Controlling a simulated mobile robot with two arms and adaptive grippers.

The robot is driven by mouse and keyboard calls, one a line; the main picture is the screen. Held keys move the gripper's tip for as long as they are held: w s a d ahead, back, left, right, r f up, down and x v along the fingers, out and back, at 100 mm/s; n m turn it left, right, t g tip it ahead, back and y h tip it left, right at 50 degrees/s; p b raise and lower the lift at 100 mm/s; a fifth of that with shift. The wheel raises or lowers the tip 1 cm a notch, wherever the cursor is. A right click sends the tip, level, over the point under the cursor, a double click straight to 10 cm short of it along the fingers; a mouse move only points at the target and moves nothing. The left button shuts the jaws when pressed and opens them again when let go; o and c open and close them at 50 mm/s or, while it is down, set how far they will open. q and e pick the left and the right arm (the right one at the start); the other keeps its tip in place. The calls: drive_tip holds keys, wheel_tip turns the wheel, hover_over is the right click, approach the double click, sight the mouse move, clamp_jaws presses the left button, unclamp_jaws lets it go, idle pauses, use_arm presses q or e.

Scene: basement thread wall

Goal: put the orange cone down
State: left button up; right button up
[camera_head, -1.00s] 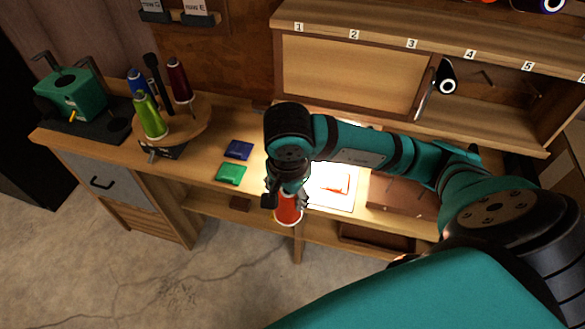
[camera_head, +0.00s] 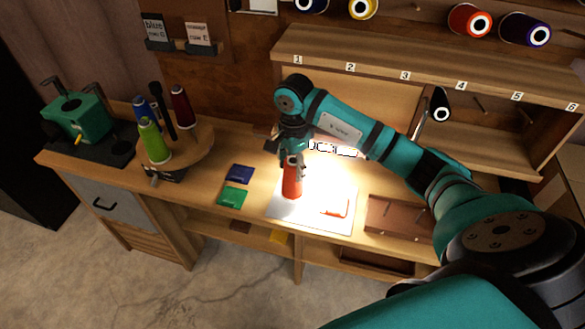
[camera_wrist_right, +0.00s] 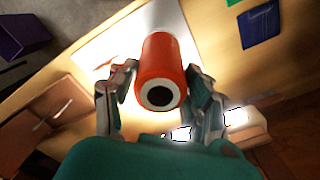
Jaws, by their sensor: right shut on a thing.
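The orange cone (camera_head: 291,182), a thread cone, is upright over the left part of a brightly lit white sheet (camera_head: 306,216) on the bench. I cannot tell whether its base touches the sheet. My right gripper (camera_head: 292,161) is shut on the cone's upper part from above. In the right wrist view the cone (camera_wrist_right: 165,58) shows its dark-holed end towards the camera, between the two fingers (camera_wrist_right: 158,78). My left gripper is not in view.
An orange-red flat piece (camera_head: 334,205) lies right of the cone. Blue (camera_head: 239,173) and green (camera_head: 234,196) squares lie left. A round stand (camera_head: 190,150) holds several cones beside a green machine (camera_head: 77,115). A brown pegged tray (camera_head: 398,217) is right, the shelf (camera_head: 430,70) behind.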

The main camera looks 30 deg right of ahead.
drive_tip(key=shift+w+d, duration=0.2)
drive_tip(key=shift+w, duration=0.45)
wheel_tip(320, 180, down, 3)
drive_tip(key=shift+s+r+p, duration=0.15)
drive_tip(key=shift+p, duration=0.55)
drive_tip(key=shift+f, duration=0.45)
drive_tip(key=o, duration=1.1)
drive_tip(key=shift+f, duration=0.1)
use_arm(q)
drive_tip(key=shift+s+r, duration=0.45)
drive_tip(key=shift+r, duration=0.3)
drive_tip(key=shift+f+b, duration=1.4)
use_arm(e)
drive_tip(key=shift+r, duration=6.1)
